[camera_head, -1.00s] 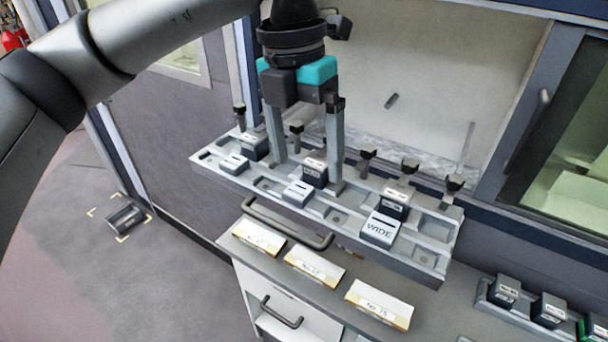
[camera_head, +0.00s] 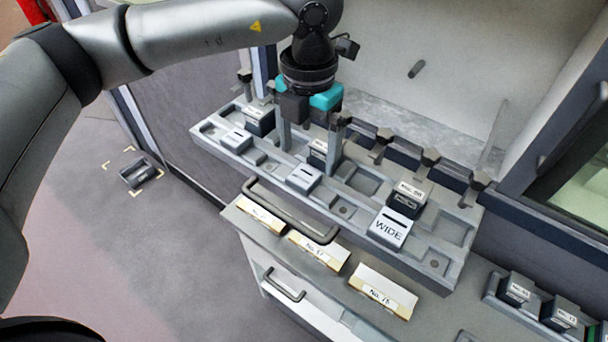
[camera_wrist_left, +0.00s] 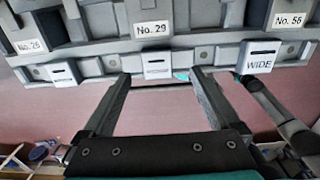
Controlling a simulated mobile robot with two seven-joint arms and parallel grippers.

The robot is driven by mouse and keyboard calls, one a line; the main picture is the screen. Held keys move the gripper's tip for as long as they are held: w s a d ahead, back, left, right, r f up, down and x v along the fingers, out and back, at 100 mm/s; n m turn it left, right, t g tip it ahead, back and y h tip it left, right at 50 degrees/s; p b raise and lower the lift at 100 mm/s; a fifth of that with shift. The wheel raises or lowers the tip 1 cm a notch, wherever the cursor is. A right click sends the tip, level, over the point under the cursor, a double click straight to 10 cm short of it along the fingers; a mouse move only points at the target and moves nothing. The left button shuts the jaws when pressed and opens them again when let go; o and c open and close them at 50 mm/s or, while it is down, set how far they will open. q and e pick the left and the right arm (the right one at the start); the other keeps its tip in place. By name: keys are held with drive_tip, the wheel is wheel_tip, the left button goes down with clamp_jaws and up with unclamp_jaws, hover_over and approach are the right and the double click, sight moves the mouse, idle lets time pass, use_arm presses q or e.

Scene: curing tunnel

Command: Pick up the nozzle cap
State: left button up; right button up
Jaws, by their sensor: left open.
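No part is marked as the nozzle cap. Three light slotted caps stand along the front of a grey rack (camera_head: 437,268): a left one (camera_head: 236,140), a middle one (camera_head: 303,178) and one marked WIDE (camera_head: 390,229). Behind them stand dark labelled blocks, left (camera_head: 260,121), middle (camera_head: 318,154) and right (camera_head: 407,199). My left gripper (camera_head: 308,160) is open and points down at the middle block, which its fingers partly hide. In the left wrist view the open fingers (camera_wrist_left: 160,78) lie either side of the middle cap (camera_wrist_left: 157,64), apparently empty. My right gripper is out of view.
A dark grey part (camera_head: 138,175) lies on the floor inside corner marks. Below the rack are a drawer handle (camera_head: 290,215) and label cards (camera_head: 383,291). More dark blocks (camera_head: 516,289) stand at lower right. Dark posts (camera_head: 430,158) line the rack's back.

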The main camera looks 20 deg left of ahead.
sight(304, 175)
use_arm(q)
drive_tip(key=shift+a+f, duration=0.1)
drive_tip(key=shift+f, duration=0.2)
drive_tip(key=f, duration=0.1)
drive_tip(key=f+p, duration=0.1)
drive_tip(key=f, duration=0.1)
drive_tip(key=shift+s+a+f+p, duration=0.1)
drive_tip(key=shift+a+f+p, duration=0.15)
drive_tip(key=shift+p, duration=0.15)
drive_tip(key=shift+f, duration=0.55)
drive_tip(key=shift+c, duration=0.6)
drive_tip(key=c, duration=1.4)
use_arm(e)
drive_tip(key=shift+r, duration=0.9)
